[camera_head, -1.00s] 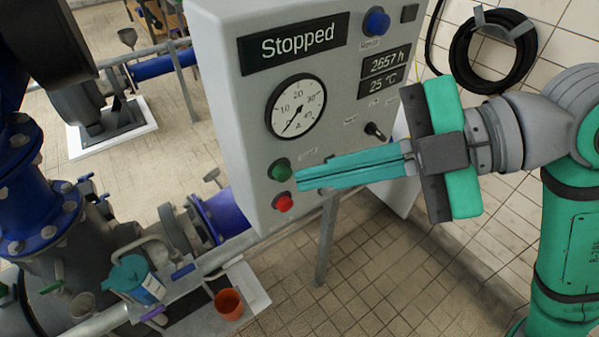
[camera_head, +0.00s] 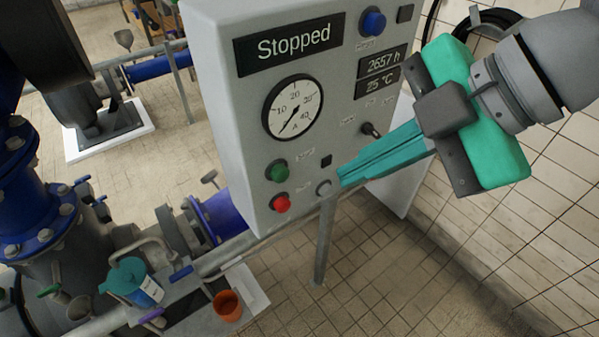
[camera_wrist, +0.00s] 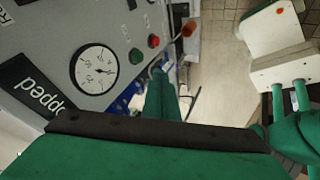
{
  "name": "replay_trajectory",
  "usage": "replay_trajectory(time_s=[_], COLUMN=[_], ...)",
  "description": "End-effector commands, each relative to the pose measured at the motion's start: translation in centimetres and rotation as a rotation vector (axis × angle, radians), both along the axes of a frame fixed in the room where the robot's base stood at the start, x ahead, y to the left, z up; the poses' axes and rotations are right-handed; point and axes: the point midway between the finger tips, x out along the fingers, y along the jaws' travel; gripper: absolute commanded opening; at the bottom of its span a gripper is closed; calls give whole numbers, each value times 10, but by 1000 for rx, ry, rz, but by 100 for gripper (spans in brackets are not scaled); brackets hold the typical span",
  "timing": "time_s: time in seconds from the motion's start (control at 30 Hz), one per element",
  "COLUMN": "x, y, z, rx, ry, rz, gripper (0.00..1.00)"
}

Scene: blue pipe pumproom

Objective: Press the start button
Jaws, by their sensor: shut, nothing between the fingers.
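The green start button (camera_head: 277,171) is on the front of the grey control box (camera_head: 225,120), above the red button (camera_head: 281,203). Both also show in the wrist view, the green one (camera_wrist: 136,55) and the red one (camera_wrist: 153,41). The display (camera_head: 292,44) reads "Stopped". My gripper (camera_head: 342,178) is shut and empty. Its teal fingertips are to the right of the green button and apart from it, close to a small grey knob (camera_head: 324,187) low on the panel. I cannot tell whether they touch the knob.
The panel also has a round gauge (camera_head: 293,107), a blue button (camera_head: 373,21) and a dark switch (camera_head: 370,129). Blue pipes (camera_head: 216,210) lie left of the box. A teal jug (camera_head: 131,280) and an orange cup (camera_head: 228,305) stand lower left.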

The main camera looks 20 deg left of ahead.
Motion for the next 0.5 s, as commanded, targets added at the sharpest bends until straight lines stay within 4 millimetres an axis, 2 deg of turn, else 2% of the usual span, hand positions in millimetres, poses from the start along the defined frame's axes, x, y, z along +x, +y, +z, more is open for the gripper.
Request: replay_trajectory(time_s=[0.17, 0.5], x=[1, 3], y=[6, 42], z=[-8, -55], rx=[1, 3], ry=[0, 2], rz=[2, 7], gripper=[0, 0])
